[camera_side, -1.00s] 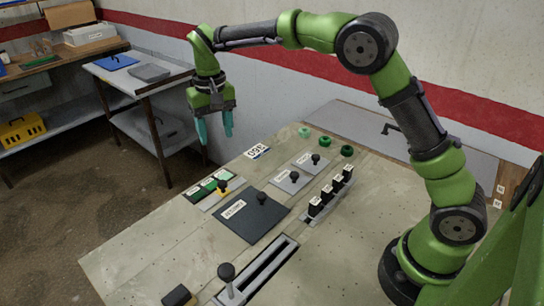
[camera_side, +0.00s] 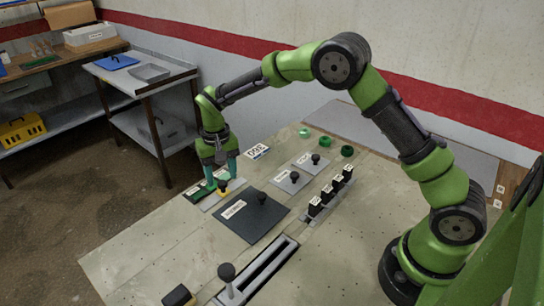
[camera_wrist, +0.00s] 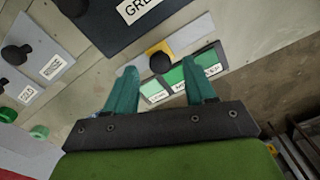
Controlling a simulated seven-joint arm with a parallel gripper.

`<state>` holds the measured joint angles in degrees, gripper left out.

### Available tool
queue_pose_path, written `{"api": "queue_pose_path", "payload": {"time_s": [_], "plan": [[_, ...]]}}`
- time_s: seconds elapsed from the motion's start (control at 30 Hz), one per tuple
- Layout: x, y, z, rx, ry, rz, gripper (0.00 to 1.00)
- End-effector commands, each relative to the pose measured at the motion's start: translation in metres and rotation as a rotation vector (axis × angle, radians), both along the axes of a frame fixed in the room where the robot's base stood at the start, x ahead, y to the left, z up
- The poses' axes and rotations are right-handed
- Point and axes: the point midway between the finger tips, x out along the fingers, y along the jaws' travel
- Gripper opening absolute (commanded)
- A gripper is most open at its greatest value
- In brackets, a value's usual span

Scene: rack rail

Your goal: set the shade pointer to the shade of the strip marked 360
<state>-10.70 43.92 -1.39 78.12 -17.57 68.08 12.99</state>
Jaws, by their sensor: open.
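The shade scale (camera_side: 199,192) is a row of green patches with small white labels, dark at one end and pale at the other. In the wrist view I see its dark patch (camera_wrist: 207,62), middle patch (camera_wrist: 174,77) and pale patch (camera_wrist: 152,89). The pointer (camera_side: 223,187) has a black knob and a yellow base, on a light rail beside the patches; I cannot tell exactly which patch it faces. My gripper (camera_side: 221,174) is open above it, with the knob (camera_wrist: 161,63) showing between the teal fingertips (camera_wrist: 160,72). A white tag marked 360 (camera_side: 258,152) lies behind.
A dark plate with a knob (camera_side: 249,217), a grey plate with small knobs (camera_side: 300,174), a row of black switches (camera_side: 331,194) and a slotted slider (camera_side: 262,273) stand nearby. Green discs (camera_side: 324,142) sit at the back.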

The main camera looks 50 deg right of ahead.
Motion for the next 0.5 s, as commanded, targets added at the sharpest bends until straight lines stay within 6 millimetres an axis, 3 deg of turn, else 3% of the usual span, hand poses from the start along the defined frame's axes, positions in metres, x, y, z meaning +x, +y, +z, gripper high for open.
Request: {"api": "queue_pose_path", "payload": {"time_s": [0.2,0.5], "plan": [[0.000,0.000,-0.018,0.000,0.001,0.000,0.55],[0.000,0.000,-0.020,0.001,0.000,0.001,0.55]]}}
